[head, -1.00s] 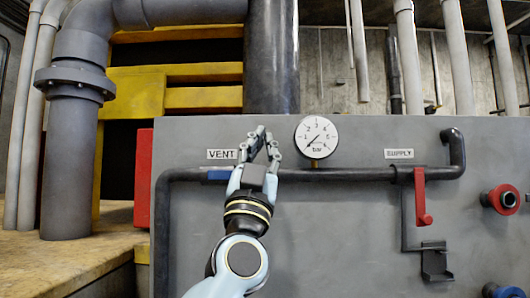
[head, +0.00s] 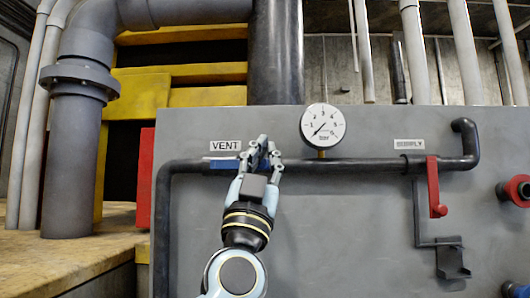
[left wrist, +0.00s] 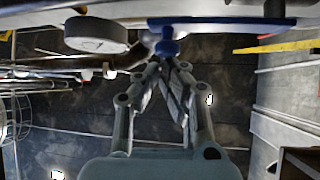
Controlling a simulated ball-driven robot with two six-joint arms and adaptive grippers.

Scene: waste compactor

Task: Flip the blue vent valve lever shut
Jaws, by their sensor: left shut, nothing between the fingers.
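The blue vent lever (head: 224,164) lies level along the dark pipe, under the VENT label (head: 226,146). Its right part is hidden behind my left gripper in the head view. In the left wrist view the blue lever (left wrist: 225,24) runs across the top, with a rounded blue knob (left wrist: 166,47) at its left part. My left gripper (head: 263,142) is shut and empty, pointing up in front of the pipe. In the left wrist view its fingertips (left wrist: 168,66) are just below the knob; I cannot tell whether they touch it. My right gripper is not in view.
A round pressure gauge (head: 322,125) stands on the pipe right of the gripper. The red supply lever (head: 433,186) hangs down at the right, above a grey bracket (head: 452,260). The grey panel (head: 340,220) below the pipe is mostly clear.

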